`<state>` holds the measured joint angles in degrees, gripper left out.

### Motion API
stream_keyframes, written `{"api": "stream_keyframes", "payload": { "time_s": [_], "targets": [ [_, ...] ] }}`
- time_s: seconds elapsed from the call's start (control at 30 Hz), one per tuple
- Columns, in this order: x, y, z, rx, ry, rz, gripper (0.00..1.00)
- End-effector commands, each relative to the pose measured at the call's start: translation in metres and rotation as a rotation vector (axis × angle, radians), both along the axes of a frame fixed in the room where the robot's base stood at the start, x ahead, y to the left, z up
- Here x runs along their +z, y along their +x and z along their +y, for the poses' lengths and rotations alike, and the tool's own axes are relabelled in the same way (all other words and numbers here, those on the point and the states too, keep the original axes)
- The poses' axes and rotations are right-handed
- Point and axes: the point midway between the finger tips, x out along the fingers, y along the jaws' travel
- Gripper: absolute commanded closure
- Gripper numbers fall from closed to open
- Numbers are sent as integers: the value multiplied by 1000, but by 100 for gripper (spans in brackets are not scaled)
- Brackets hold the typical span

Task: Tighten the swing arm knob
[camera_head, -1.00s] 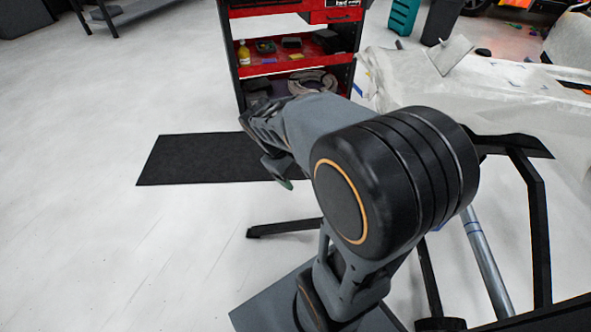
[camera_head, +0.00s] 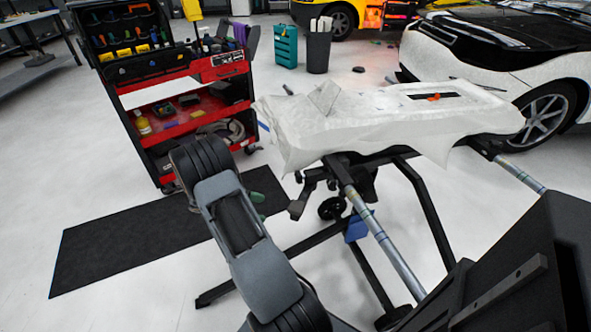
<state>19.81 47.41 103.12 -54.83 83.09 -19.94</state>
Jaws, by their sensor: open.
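A dark stand (camera_head: 408,190) carries a white-covered panel (camera_head: 330,130) in the middle right. Under the panel's near left edge is a cluster of dark fittings, with a black knob-like piece (camera_head: 298,207) at its lower left. A black round part (camera_head: 332,208) lies just right of it; I cannot tell whether it is a knob or a caster wheel. My gripper (camera_head: 257,197) is mostly hidden behind my raised arm. Only a small green-tipped part shows, left of the fittings and apart from them in the picture. It is open, and I see nothing held.
A red and black tool cart (camera_head: 190,130) stands behind my arm at the left. A black mat (camera_head: 130,235) lies on the floor. Silver tubes (camera_head: 385,245) of the stand slant towards me. A white car (camera_head: 500,60) is at back right.

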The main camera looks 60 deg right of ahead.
Motion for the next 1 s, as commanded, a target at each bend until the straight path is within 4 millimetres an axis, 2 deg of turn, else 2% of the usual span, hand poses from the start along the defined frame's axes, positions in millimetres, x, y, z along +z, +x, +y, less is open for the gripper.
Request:
{"api": "stream_keyframes", "payload": {
  "time_s": [0.03, 0.17, 0.27, 0.37, 0.57, 1.0],
  "targets": [
    [-1, 3, -13, 32, -26, 72, 25],
    [2, 21, -40, 130, -121, 224, 25],
    [21, 38, -51, 178, -192, 276, 25],
    [33, 41, -56, 196, -227, 324, 25],
    [35, 26, -73, 191, -221, 349, 25],
    [35, -25, -136, 191, -220, 346, 25]
  ]
}}
